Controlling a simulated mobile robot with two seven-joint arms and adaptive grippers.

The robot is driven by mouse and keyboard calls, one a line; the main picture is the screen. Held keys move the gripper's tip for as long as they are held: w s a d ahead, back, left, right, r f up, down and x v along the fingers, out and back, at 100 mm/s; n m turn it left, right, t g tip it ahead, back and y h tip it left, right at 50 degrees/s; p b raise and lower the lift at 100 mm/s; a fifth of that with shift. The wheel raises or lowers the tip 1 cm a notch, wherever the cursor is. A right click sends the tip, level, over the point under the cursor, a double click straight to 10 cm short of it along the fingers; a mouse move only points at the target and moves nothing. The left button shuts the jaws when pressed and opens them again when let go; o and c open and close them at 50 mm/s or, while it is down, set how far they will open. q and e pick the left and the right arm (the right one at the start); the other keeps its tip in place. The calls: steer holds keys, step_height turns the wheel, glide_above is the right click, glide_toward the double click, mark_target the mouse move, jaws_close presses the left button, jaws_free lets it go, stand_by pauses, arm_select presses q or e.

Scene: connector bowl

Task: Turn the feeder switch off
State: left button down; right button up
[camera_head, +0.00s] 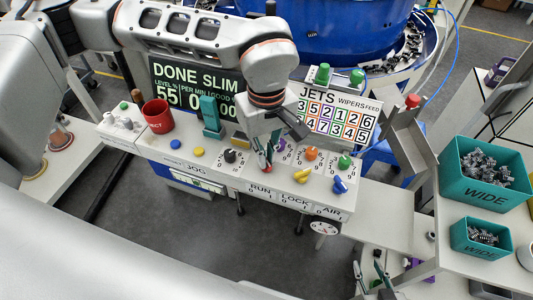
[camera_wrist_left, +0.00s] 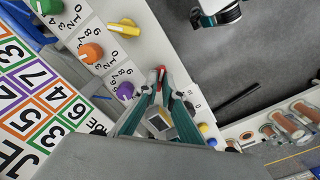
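A white control panel (camera_head: 180,140) carries several knobs and levers. No label naming a feeder switch is readable on it; the word FEED shows on the board behind. A red lever (camera_wrist_left: 161,72) stands above the RUN label, with a yellow lever (camera_head: 302,175) and a blue lever (camera_head: 340,185) to its right. My left gripper (camera_head: 265,166) points down at the red lever. In the wrist view its fingertips (camera_wrist_left: 161,84) come together around the lever, which they partly hide. My right gripper (camera_head: 373,270) is low at the right, fingers apart and empty.
Black (camera_head: 231,156), purple (camera_wrist_left: 125,91), orange (camera_head: 311,153) and green (camera_head: 344,162) knobs are near the red lever. A red cup (camera_head: 157,115) and a teal upright piece (camera_head: 210,116) stand left. Teal bins (camera_head: 486,213) are at the right.

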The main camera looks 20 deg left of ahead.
stand_by(0.4)
arm_select(q)
steer(key=n+b, duration=0.1)
steer(key=n, duration=0.1)
steer(key=shift+n, duration=0.4)
steer(key=n+b, duration=0.1)
steer(key=n, duration=1)
steer(key=shift+n, duration=0.4)
steer(key=shift+n+b, duration=0.35)
steer(key=shift+n, duration=1.35)
arm_select(e)
steer(key=shift+w+d+f, duration=0.15)
steer(key=shift+f, duration=0.3)
steer(key=shift+w+d+f, duration=0.1)
steer(key=shift+f, duration=0.35)
arm_select(q)
steer(key=c, duration=2.2)
jaws_free()
